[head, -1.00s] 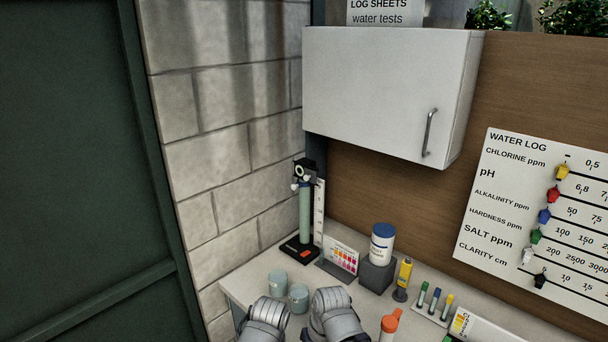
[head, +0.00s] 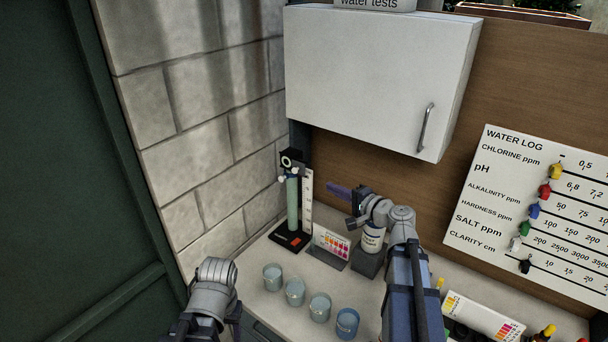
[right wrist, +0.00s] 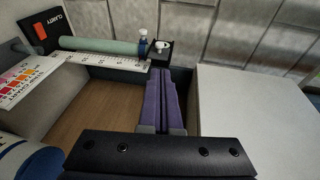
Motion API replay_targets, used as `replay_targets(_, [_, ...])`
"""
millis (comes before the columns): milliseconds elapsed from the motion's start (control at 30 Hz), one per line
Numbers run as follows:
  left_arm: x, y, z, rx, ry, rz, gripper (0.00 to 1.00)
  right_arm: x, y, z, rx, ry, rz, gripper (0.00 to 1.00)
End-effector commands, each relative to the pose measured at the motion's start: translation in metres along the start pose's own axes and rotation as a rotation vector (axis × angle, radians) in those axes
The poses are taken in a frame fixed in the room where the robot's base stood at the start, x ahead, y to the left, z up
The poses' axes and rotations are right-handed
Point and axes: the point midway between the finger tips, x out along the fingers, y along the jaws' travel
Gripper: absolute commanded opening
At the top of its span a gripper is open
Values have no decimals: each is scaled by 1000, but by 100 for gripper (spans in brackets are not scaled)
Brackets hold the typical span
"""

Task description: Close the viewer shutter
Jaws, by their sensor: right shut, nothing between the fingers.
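The viewer (head: 291,160) is a small black box with a white-ringed eyepiece, on top of an upright pale green tube (head: 292,204) in the back corner. Small white knobs sit just under the box. The viewer also shows in the right wrist view (right wrist: 161,50), beyond my fingertips. I cannot tell the shutter plate from the box. My right gripper (head: 330,188) is shut and empty, its purple fingers pointing left toward the tube, apart from it. In the right wrist view its fingers (right wrist: 161,72) lie together. My left arm is at the bottom; its gripper is out of view.
A ruler (head: 307,200) stands beside the tube, and a colour chart (head: 331,244) is in front. A white-labelled bottle (head: 372,238) is behind my right wrist. Several cups (head: 295,292) line the counter. A white cabinet (head: 375,80) hangs above; a block wall (head: 200,150) is left.

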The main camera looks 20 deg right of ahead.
Motion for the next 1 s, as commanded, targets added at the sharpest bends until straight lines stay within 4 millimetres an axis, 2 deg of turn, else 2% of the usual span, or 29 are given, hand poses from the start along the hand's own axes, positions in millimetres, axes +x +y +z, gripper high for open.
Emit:
replay_targets(167, [4, 0, 0, 1, 0, 0, 58, 23, 1, 0, -1, -5, 1, 0])
replay_targets(400, [12, 1, -1, 3, 0, -1, 58, 74, 2, 0, -2, -7, 2, 0])
replay_targets(600, [17, 2, -1, 4, 0, -1, 58, 110, 2, 0, -2, -6, 3, 0])
replay_targets(800, [20, 2, -1, 5, 0, -1, 58, 132, 2, 1, -2, -4, 3, 0])
replay_targets(1000, [21, 2, -1, 5, 0, -1, 58, 139, 1, 2, -2, -3, 3, 0])
